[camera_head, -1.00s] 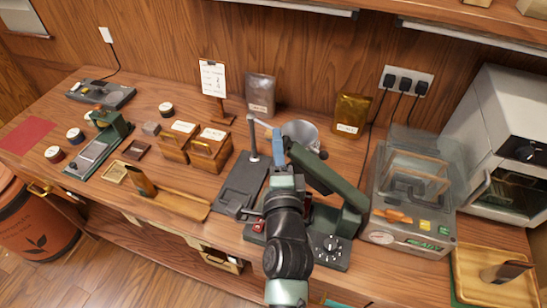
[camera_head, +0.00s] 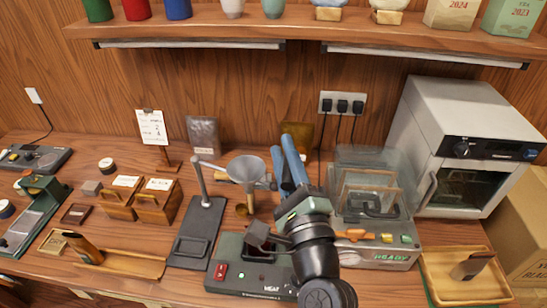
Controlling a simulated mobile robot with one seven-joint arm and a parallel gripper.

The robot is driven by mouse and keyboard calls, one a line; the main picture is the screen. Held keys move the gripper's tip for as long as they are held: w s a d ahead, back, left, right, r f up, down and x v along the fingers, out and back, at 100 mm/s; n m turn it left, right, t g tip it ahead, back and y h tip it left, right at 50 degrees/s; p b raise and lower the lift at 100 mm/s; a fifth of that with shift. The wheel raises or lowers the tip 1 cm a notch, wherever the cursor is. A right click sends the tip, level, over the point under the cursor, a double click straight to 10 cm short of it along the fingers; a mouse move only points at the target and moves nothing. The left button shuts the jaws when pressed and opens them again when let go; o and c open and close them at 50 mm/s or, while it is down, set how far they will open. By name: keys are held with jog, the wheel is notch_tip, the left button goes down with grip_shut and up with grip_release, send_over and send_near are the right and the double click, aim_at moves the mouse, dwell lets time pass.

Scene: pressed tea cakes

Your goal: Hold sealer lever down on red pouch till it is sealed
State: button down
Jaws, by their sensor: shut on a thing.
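The dark green sealer (camera_head: 240,266), marked HEAT and with a red switch, stands at the front of the counter. A dark piece (camera_head: 258,235) rises above it; I cannot tell if this is the lever's end. My arm covers the sealer's right side and the hinge end of the lever. My gripper (camera_head: 286,144) shows two blue fingers above a green body, up and to the right of the sealer. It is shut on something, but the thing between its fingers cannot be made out. No red pouch can be made out.
A funnel (camera_head: 247,171) and a black stand (camera_head: 196,240) are left of my gripper. A clear-lidded machine (camera_head: 378,258) marked READY is close on the right. Wooden boxes (camera_head: 155,207) stand left, an oven (camera_head: 465,150) right. A shelf (camera_head: 300,30) runs above.

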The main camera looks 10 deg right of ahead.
jog(key=shift+d, duration=0.15)
jog(key=c, duration=0.7)
grip_release()
jog(key=shift+c, duration=0.2)
jog(key=shift+s+f, duration=0.1)
jog(key=shift+s, duration=0.05)
jog(key=b+v, duration=0.4)
jog(key=v, duration=0.8)
jog(key=shift+s+b, duration=0.35)
jog(key=shift+b, duration=0.05)
jog(key=shift+s+f, duration=0.1)
